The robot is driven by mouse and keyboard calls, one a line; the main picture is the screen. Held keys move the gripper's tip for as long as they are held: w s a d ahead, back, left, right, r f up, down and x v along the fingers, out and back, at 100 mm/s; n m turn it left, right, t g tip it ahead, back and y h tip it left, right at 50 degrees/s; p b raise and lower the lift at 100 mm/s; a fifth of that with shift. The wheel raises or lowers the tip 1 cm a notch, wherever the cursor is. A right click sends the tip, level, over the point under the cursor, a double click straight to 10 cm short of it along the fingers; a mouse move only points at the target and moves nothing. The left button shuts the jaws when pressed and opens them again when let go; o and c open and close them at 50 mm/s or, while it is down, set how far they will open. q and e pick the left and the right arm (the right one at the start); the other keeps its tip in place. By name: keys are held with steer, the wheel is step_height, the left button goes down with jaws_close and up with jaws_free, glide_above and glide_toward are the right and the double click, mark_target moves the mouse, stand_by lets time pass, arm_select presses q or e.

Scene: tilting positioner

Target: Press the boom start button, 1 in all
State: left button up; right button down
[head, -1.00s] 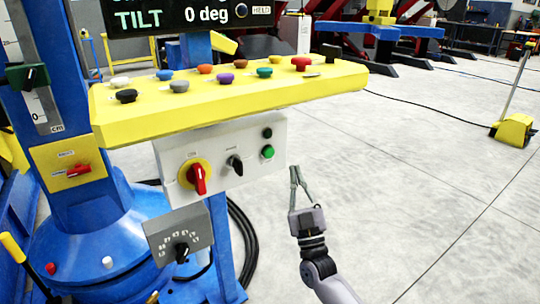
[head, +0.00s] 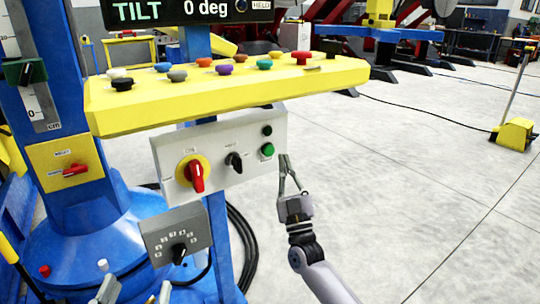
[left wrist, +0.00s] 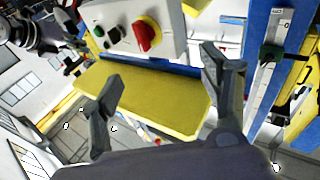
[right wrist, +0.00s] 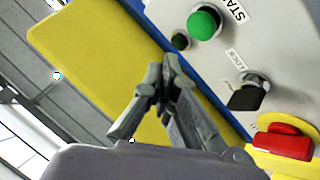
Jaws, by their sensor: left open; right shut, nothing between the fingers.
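A green button (head: 267,150) sits on the grey switch panel (head: 215,190) under the yellow console. In the right wrist view the green button (right wrist: 203,23) is clear, beside a partly cut-off label beginning "STA". In the right wrist view the shut fingertips (right wrist: 165,68) appear apart from the button. My left gripper (left wrist: 162,88) is open and empty; its fingertips show at the bottom left of the head view (head: 136,293).
Above the green button is a dark button (head: 267,130). Left of it are a black selector (head: 234,161) and a red rotary switch (head: 196,176). The yellow console (head: 210,105) with several coloured buttons overhangs the panel. Open floor lies right.

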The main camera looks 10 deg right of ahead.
mark_target(269, 151)
arm_select(q)
steer(key=s+r+t+h+b, duration=0.2)
steer(key=s+r+t, duration=0.2)
steer(key=r, duration=0.5)
steer(key=shift+s+t, duration=0.3)
steer(key=shift+t, duration=0.8)
arm_select(e)
steer(key=shift+w+a, duration=0.3)
steer(key=shift+w, duration=0.55)
steer(key=shift+w+a, duration=0.3)
steer(key=shift+w, duration=0.55)
arm_select(q)
steer(key=shift+r, duration=0.1)
steer(key=shift+s+r+t+h, duration=0.4)
steer(key=shift+s+r+t, duration=0.1)
steer(key=shift+s+r, duration=0.1)
arm_select(e)
steer(key=shift+w+a, duration=0.15)
steer(key=shift+w, duration=0.2)
